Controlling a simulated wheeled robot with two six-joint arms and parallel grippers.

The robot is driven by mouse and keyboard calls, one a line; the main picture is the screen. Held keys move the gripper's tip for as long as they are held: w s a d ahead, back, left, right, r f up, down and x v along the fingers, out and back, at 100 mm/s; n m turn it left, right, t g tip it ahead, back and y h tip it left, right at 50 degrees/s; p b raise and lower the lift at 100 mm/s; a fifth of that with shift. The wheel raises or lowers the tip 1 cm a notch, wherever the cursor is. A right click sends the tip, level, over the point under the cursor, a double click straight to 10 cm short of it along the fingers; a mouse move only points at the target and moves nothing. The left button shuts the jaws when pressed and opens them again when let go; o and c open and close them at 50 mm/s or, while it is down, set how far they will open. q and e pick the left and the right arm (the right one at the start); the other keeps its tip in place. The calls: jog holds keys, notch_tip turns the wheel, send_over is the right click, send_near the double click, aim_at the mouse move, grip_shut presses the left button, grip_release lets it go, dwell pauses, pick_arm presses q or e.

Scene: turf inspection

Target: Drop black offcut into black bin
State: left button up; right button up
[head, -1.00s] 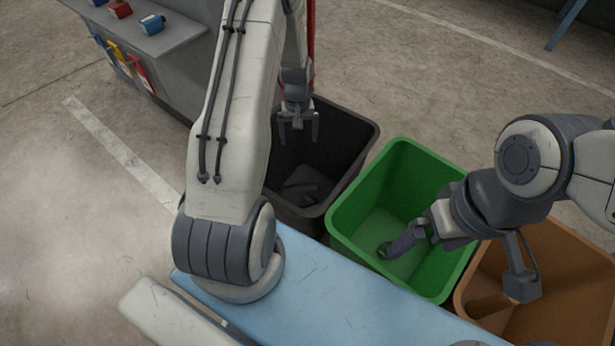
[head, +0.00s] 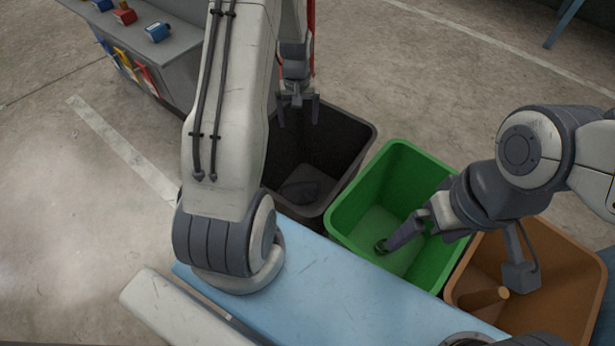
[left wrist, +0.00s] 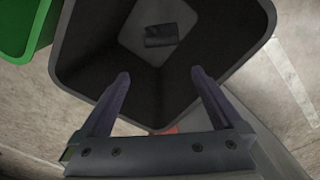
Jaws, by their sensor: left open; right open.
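The black bin (head: 350,137) stands on the floor at the middle of the head view. The black offcut (head: 300,189) lies on the bottom inside it, and it also shows in the left wrist view (left wrist: 161,35). My left gripper (head: 298,117) is above the bin's far side, open and empty; in the left wrist view its two fingers (left wrist: 160,82) are apart over the bin's opening, clear of the offcut. My right gripper (head: 452,258) is open and empty, above the green and brown bins.
A blue surface (head: 330,285) is in front. A grey shelf (head: 185,45) stands at upper left.

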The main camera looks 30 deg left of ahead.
pick_arm(q)
notch_tip(320, 180, up, 4)
jog(key=shift+r+p, duration=0.15)
jog(key=shift+p, duration=0.25)
notch_tip(320, 180, down, 15)
jog(key=b, duration=0.7)
jog(key=shift+b, duration=0.4)
